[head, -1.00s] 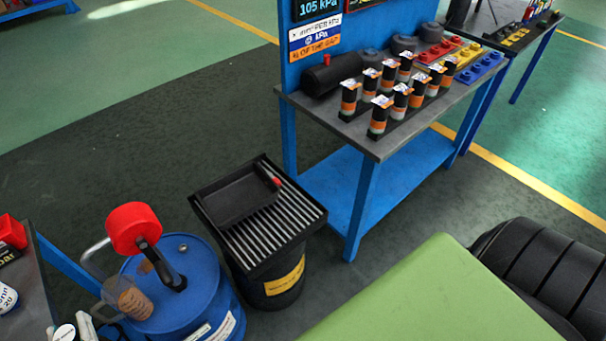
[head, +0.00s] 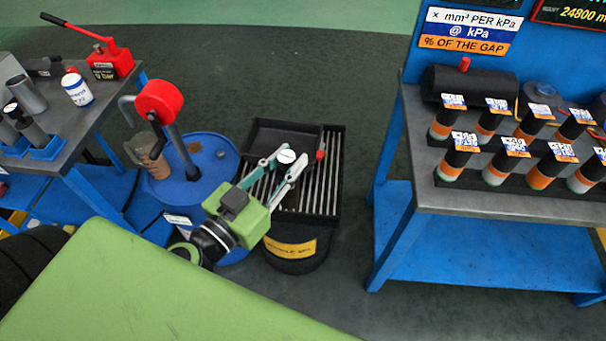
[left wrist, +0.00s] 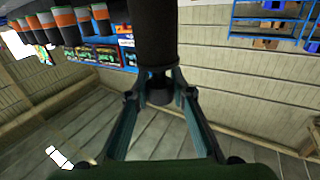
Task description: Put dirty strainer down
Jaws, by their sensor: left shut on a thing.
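My left gripper (head: 285,164) reaches in over the drain stand in the head view. It is shut on a dark cylinder (left wrist: 154,35), which I take for the dirty strainer; its pale round end (head: 286,156) shows between the fingers in the head view. In the left wrist view the fingertips clamp the cylinder near one end. The drain stand has a slatted grate (head: 322,195) and a shallow black tray (head: 262,136) on it, with a red knob. Whether the strainer touches the grate is unclear. My right gripper is not in view.
A blue drum (head: 210,152) with a red-headed pump (head: 159,98) and a jug (head: 150,154) stands left of the drain stand. A workbench (head: 415,165) with several labelled canisters is at right. Another bench (head: 98,118) is at left. Dark floor lies between.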

